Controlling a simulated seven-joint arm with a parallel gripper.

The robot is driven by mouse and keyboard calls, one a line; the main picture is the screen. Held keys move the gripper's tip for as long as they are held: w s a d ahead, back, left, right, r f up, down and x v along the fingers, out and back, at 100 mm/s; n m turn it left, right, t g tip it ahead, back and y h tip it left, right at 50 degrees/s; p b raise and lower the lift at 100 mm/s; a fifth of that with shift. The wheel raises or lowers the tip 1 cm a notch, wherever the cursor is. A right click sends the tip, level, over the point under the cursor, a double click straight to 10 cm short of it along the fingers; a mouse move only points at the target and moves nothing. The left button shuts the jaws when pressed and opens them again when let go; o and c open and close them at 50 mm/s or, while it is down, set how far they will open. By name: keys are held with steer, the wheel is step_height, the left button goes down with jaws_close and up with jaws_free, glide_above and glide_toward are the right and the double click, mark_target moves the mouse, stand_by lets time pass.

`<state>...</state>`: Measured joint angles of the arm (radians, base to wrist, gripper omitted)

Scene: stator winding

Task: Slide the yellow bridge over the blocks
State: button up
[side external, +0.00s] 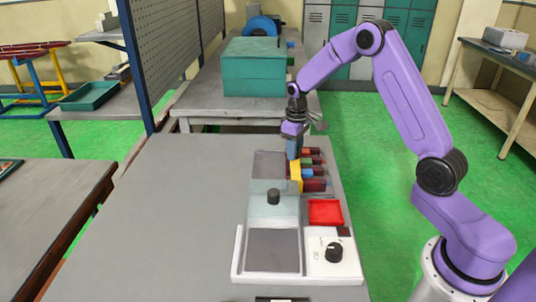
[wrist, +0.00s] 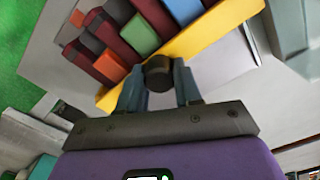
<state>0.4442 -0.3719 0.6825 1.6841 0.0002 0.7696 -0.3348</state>
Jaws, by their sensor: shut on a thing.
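The yellow bridge (wrist: 207,38) runs diagonally across the wrist view, with a dark round knob (wrist: 158,72) at its near edge. My gripper (wrist: 160,80) is shut on this knob, one finger on each side. The blocks (wrist: 98,55) are dark red, with green, orange, blue and red parts, and lie side by side along the bridge's far edge. In the side view the bridge (side external: 296,178) stands upright at the left ends of the blocks (side external: 314,168). My gripper (side external: 294,155) points down there and hides part of the bridge. I cannot tell whether bridge and blocks touch.
A pale slide with a black knob (side external: 273,197) stands in front and to the left. A red tray (side external: 325,212) and a white panel with a black dial (side external: 334,253) are nearer the camera. The grey table (side external: 180,220) is clear at left. A teal box (side external: 254,67) stands behind.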

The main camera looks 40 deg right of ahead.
mark_target(305, 161)
steer(key=shift+s+d+f, duration=0.15)
steer(key=shift+s+d, duration=0.45)
steer(key=shift+s, duration=0.1)
steer(key=shift+s+d+f, duration=0.1)
steer(key=shift+s+d, duration=0.5)
steer(key=shift+s, duration=0.1)
steer(key=o, duration=0.8)
steer(key=shift+c, duration=0.2)
steer(key=shift+a, duration=0.2)
steer(key=shift+r, duration=0.2)
steer(key=shift+w+r, duration=0.2)
steer(key=shift+r, duration=2.75)
